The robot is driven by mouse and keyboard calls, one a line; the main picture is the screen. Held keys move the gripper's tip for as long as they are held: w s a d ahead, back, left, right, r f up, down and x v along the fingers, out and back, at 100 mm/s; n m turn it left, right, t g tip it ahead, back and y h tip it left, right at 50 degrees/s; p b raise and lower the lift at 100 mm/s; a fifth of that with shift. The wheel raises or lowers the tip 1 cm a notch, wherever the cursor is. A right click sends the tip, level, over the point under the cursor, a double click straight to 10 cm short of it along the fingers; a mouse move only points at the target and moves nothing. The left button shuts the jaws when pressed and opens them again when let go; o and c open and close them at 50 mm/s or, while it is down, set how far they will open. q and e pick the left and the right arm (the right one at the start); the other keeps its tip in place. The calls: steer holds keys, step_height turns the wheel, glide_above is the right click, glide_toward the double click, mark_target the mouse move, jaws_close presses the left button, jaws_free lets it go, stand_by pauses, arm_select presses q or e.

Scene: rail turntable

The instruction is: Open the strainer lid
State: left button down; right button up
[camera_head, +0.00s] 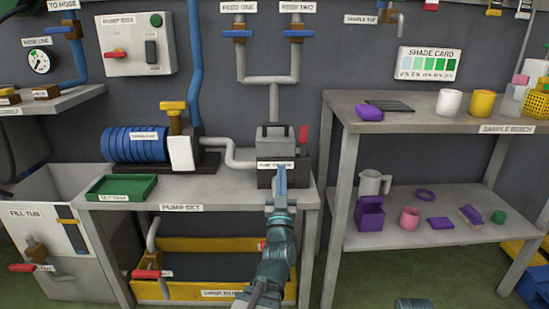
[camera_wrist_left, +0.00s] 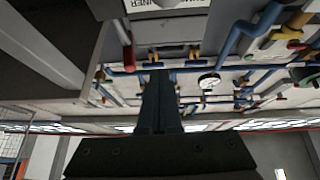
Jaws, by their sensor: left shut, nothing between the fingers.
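The strainer (camera_head: 266,179) is a dark box on the right end of the pump bench, with a white label on its front. In the left wrist view the shut fingers (camera_wrist_left: 160,85) point toward the strainer's label (camera_wrist_left: 165,5) at the top edge.
A red lever (camera_head: 303,133) stands beside the lid. A grey pipe (camera_head: 235,158) enters from the pump (camera_head: 182,152) at left. A green tray (camera_head: 122,187) lies on the bench (camera_head: 215,190). A sample shelf (camera_head: 420,122) stands close on the right.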

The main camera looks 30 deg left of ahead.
mark_target(274, 140)
arm_select(q)
steer(key=shift+s+a+f+n+y, duration=0.25)
steer(key=shift+s+a+n+y, duration=0.35)
steer(key=shift+y, duration=0.3)
arm_select(e)
steer(key=shift+f, duration=0.7)
arm_select(q)
steer(key=shift+w+a+r, duration=0.1)
arm_select(e)
steer(key=shift+r, duration=0.1)
arm_select(q)
steer(key=p+x, duration=0.7)
steer(key=x, duration=0.6)
steer(key=shift+w+a, duration=0.25)
steer(key=shift+w, duration=0.15)
arm_select(e)
step_height(274, 140, up, 8)
steer(key=shift+f, duration=0.2)
